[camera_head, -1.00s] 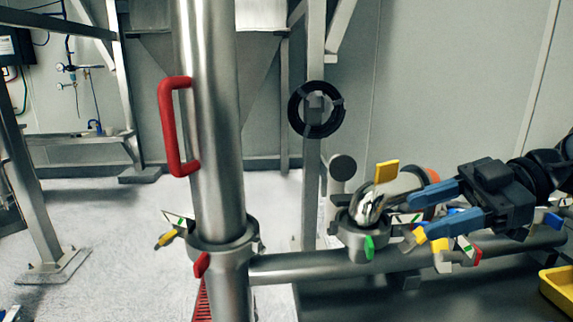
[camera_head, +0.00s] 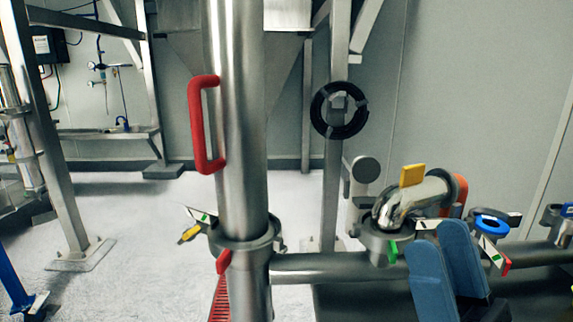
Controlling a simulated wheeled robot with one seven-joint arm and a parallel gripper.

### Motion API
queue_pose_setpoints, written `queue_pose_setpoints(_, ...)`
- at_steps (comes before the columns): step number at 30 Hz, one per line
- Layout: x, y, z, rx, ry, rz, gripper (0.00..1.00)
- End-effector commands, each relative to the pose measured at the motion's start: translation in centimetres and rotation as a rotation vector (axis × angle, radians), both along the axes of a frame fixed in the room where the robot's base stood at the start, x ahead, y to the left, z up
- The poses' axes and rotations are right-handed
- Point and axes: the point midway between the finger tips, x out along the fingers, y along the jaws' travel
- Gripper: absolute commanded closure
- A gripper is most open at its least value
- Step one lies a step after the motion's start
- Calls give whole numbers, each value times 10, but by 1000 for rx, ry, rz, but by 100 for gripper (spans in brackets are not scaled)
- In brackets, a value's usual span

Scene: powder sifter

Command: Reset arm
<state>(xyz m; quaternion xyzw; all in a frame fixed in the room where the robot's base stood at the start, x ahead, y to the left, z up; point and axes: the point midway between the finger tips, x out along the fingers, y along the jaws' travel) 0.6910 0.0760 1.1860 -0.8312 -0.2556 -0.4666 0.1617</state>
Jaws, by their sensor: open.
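My gripper (camera_head: 446,262) shows at the bottom right with two blue fingers pointing up. It is open, and I see nothing held between the fingers. The fingertips are in front of the horizontal steel pipe (camera_head: 315,268) and below a shiny steel elbow (camera_head: 405,202) with a yellow tab (camera_head: 412,175) and a green tab (camera_head: 393,251). I cannot tell whether the fingers touch the pipe. The rest of my arm is mostly out of the picture.
A thick vertical steel pipe (camera_head: 238,110) with a red handle (camera_head: 196,130) stands left of centre. A blue-ringed fitting (camera_head: 489,223) sits on the pipe to the right. A black ring (camera_head: 340,110) hangs on a post behind. The pale floor (camera_head: 130,215) at left is open.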

Motion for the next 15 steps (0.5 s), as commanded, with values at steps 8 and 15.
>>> queue_pose_setpoints(8,-49,-14,-72,132,315,-218,51)
queue_pose_setpoints(15,-109,-27,-138,85,636,-372,51)
